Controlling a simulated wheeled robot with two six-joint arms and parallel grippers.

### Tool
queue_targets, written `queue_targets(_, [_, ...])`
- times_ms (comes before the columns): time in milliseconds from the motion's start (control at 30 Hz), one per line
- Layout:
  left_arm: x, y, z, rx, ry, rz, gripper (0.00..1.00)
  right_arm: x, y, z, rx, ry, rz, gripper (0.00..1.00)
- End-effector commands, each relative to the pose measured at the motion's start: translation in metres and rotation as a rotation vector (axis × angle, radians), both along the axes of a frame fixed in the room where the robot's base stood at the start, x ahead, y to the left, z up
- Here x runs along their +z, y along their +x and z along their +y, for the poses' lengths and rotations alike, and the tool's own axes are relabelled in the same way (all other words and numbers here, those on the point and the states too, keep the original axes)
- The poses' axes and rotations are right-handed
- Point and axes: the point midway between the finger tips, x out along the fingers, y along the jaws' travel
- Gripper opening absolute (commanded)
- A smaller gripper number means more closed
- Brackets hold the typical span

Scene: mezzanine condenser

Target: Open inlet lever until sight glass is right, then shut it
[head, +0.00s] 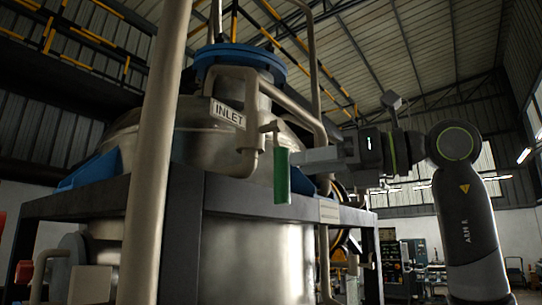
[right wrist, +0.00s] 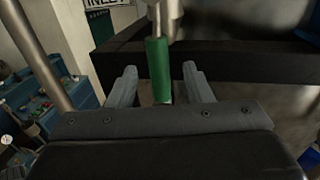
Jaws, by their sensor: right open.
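The inlet lever has a green handle (head: 282,176) that hangs straight down below the pipe beside the INLET sign (head: 227,114). My right gripper (head: 290,158) reaches in from the right to the handle. In the right wrist view the green handle (right wrist: 157,66) stands between the two open fingers of the right gripper (right wrist: 158,84), with a gap on both sides. The fingers are apart and hold nothing. I cannot make out a sight glass in either view. My left gripper is not in view.
A large steel vessel (head: 240,245) stands behind a dark frame rail (head: 245,198). A thick pale pipe (head: 158,150) rises in front at left. Blue bins (right wrist: 40,95) lie at left in the wrist view.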

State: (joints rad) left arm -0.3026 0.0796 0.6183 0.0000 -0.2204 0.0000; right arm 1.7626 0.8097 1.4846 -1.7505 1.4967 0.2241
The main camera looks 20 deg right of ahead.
Motion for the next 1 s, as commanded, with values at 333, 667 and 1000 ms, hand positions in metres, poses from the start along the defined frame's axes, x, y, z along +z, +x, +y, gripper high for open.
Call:
queue_targets(333, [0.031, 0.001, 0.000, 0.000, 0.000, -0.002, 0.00, 0.003, 0.040, 0.048, 0.002, -0.001, 0.001, 0.46])
queue_targets(667, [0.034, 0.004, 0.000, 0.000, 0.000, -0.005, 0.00, 0.000, 0.049, 0.057, 0.000, 0.000, -0.001, 0.46])
queue_targets(1000, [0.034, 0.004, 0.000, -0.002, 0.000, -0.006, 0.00, 0.000, 0.048, 0.056, 0.000, 0.000, -0.001, 0.18])
